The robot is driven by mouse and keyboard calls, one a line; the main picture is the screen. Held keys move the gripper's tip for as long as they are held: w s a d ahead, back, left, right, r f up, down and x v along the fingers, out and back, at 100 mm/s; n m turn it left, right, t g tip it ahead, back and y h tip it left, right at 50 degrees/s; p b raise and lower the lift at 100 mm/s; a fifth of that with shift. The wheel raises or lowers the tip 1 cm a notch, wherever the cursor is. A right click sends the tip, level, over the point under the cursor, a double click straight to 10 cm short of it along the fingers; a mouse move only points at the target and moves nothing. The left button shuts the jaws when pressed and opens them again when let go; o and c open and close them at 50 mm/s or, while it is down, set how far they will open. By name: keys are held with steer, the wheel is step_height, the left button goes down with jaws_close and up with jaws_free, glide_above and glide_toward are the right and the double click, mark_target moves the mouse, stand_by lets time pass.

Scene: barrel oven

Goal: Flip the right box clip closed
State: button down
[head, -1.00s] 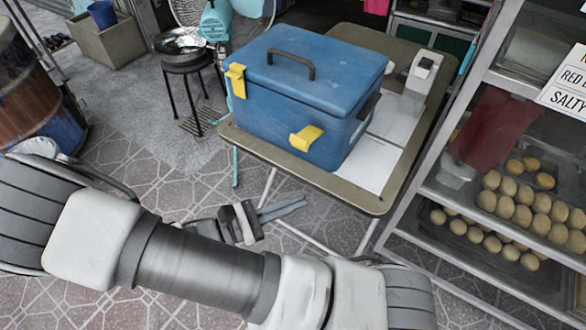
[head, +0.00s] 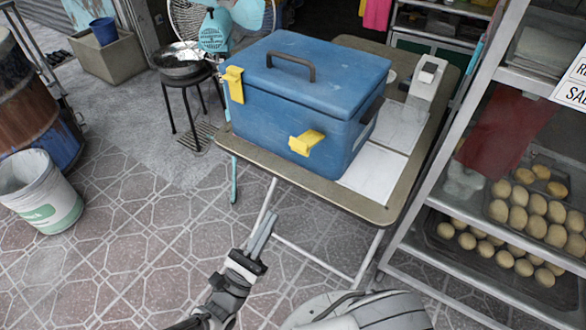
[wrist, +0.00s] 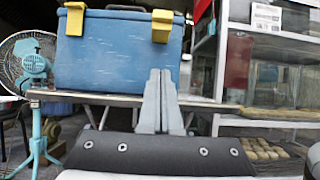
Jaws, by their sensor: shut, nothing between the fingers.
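A blue box (head: 290,100) with a dark lid handle stands on a folding table, its lid down. The right clip (head: 307,141) is yellow and sticks outward from the front face. It also shows in the wrist view as a yellow clip (wrist: 162,27). The left clip (head: 235,84), also yellow, lies upright against the box near its left corner. My gripper (head: 270,218) is shut and empty, in front of and below the table edge, apart from the box. In the wrist view its fingers (wrist: 160,75) point up, below the right clip.
The table (head: 375,208) has a tan top, and pale sheets lie right of the box. A metal shelf rack (head: 425,215) with trays of buns stands close on the right. A fan (wrist: 33,65) stands at the left. A white bucket (head: 42,195) is on the open tiled floor.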

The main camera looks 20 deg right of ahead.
steer(key=b, duration=0.1)
glide_toward(300, 152)
steer(key=f+x, duration=0.1)
steer(key=x, duration=0.5)
steer(key=shift+w+d, duration=0.4)
steer(key=shift+a+r, duration=0.1)
steer(key=shift+r, duration=0.1)
steer(key=shift+r+g+p, duration=0.15)
steer(key=shift+g+p, duration=0.15)
steer(key=shift+p, duration=0.3)
